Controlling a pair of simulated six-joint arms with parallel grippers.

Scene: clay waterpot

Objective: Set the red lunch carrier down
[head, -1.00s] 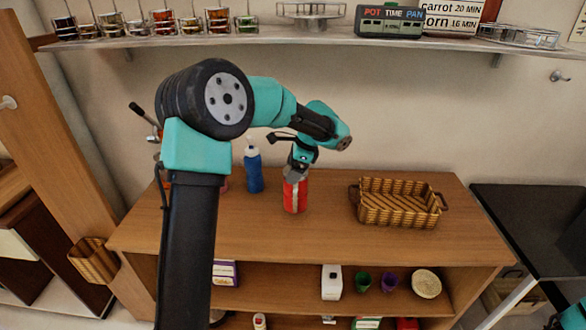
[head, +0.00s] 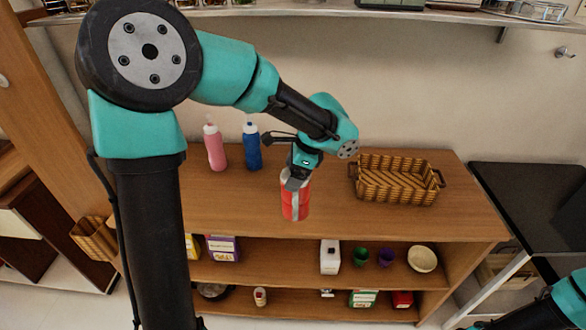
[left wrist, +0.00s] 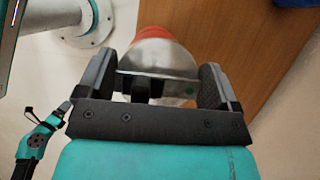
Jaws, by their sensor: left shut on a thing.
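The red lunch carrier (head: 296,204) is a red and silver cylinder in the head view, by the front part of the wooden table top (head: 350,215). My left gripper (head: 293,182) is shut on its top from above. In the left wrist view, the carrier's silver top (left wrist: 160,58) and red side lie between the fingers (left wrist: 163,90), overlapping the table's edge. I cannot tell whether its base touches the wood. My right arm shows at the lower right of the head view; its gripper (left wrist: 60,110) is small in the wrist view, its opening unclear.
A wicker basket (head: 397,190) stands right of the carrier. A pink bottle (head: 215,148) and a blue bottle (head: 253,152) stand at the back left. Shelves below hold a white bottle (head: 330,258), cups and a bowl (head: 422,259). Bare wood lies around the carrier.

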